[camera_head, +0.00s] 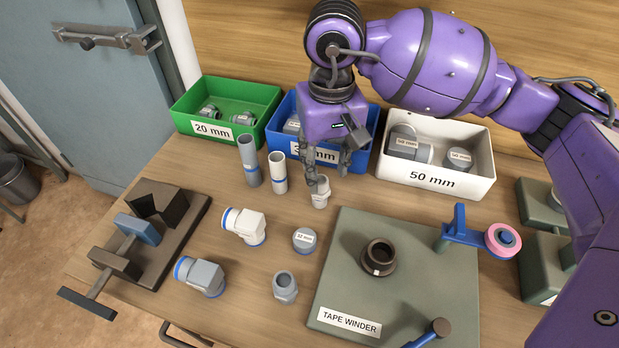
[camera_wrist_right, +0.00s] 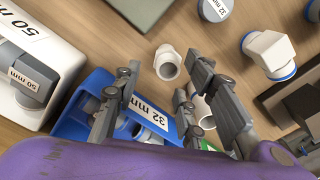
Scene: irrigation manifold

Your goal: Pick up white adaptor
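The white adaptor (camera_head: 320,193), a small hollow fitting, stands on the wooden table in front of the blue 32 mm bin. It also shows in the right wrist view (camera_wrist_right: 167,66), with its open end toward the camera. My right gripper (camera_head: 329,173) is directly above and close to it, pointing down. In the wrist view its fingers (camera_wrist_right: 163,75) are spread apart, with the adaptor seen between and just beyond the tips. I cannot tell whether a finger touches it. My left gripper is not in view.
Green (camera_head: 226,110), blue (camera_head: 367,140) and white (camera_head: 436,180) bins stand behind. Grey (camera_head: 249,160) and white (camera_head: 279,173) pipes stand left of the gripper. A grey cap (camera_head: 304,239), white elbow (camera_head: 245,226), grey elbow (camera_head: 200,276), grey adaptor (camera_head: 285,287) and tape winder board (camera_head: 420,300) lie in front.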

